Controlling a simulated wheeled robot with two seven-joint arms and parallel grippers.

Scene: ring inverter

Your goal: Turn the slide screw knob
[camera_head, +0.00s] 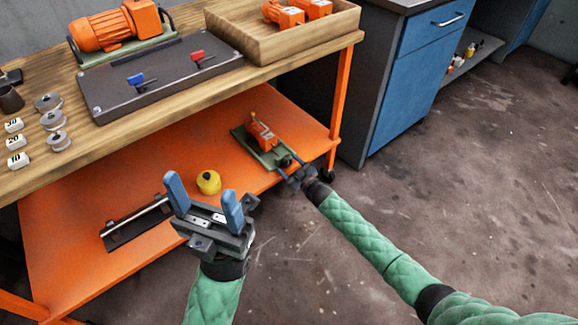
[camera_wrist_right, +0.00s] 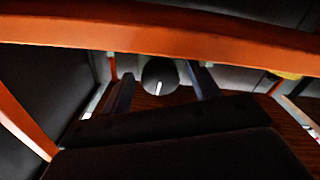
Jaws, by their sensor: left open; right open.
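A small orange motor unit (camera_head: 262,133) sits on a green base (camera_head: 270,154) on the orange lower shelf. A dark round knob (camera_head: 287,161) is at the base's near end. In the right wrist view the knob (camera_wrist_right: 151,74) is round and black with a white mark, and lies between the fingers. My right gripper (camera_head: 290,169) is open at the shelf edge, with its fingers on either side of the knob; whether they touch it cannot be told. My left gripper (camera_head: 205,196) is open and empty, fingers pointing up, in front of the shelf.
The wooden bench top (camera_head: 160,110) overhangs the shelf (camera_head: 110,275). A yellow round object (camera_head: 208,182) and a black rail with a metal rod (camera_head: 136,222) are on the shelf. An orange table leg (camera_head: 341,95) and blue cabinet (camera_head: 410,105) stand to the right. The floor in front is clear.

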